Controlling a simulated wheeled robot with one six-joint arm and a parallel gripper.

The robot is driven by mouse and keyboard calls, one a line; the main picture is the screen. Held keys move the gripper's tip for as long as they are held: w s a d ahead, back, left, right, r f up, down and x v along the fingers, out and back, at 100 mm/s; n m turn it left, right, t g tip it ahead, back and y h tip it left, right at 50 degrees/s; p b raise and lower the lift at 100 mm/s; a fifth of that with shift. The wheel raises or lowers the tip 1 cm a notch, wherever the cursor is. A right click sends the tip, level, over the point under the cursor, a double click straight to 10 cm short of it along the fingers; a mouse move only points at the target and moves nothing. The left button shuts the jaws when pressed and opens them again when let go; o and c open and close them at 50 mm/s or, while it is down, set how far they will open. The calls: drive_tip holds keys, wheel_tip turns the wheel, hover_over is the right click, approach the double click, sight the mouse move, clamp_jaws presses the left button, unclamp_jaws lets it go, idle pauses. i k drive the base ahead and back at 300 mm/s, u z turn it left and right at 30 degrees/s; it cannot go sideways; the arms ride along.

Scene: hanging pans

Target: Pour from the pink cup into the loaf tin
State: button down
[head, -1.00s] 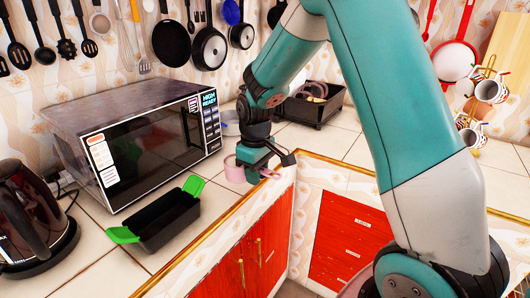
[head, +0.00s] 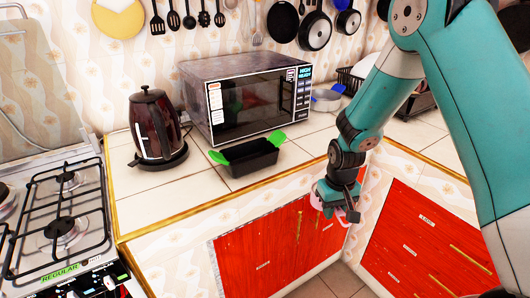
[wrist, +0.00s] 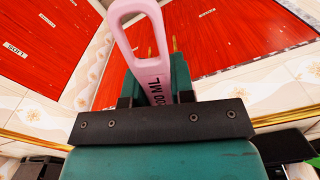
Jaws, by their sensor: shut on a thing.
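The loaf tin (head: 254,166) is black with green handles at both ends and stands upright on the counter in front of the microwave. Its inside looks dark, and I cannot tell what it holds. My gripper (head: 338,195) is shut on the pink cup (head: 322,198), to the right of the tin and in front of the counter's edge. In the wrist view, the pink handle with "ML" lettering (wrist: 157,75) shows between the teal fingers of my gripper (wrist: 155,85). The cup's contents are hidden.
A microwave (head: 250,105) stands behind the tin and a dark kettle (head: 157,130) to its left. A gas stove (head: 60,225) is at the far left. Bare tiles lie left of the tin.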

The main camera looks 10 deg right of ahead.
sight(244, 158)
drive_tip(key=u, duration=2.95)
drive_tip(key=k, duration=0.9)
drive_tip(key=z, duration=1.8)
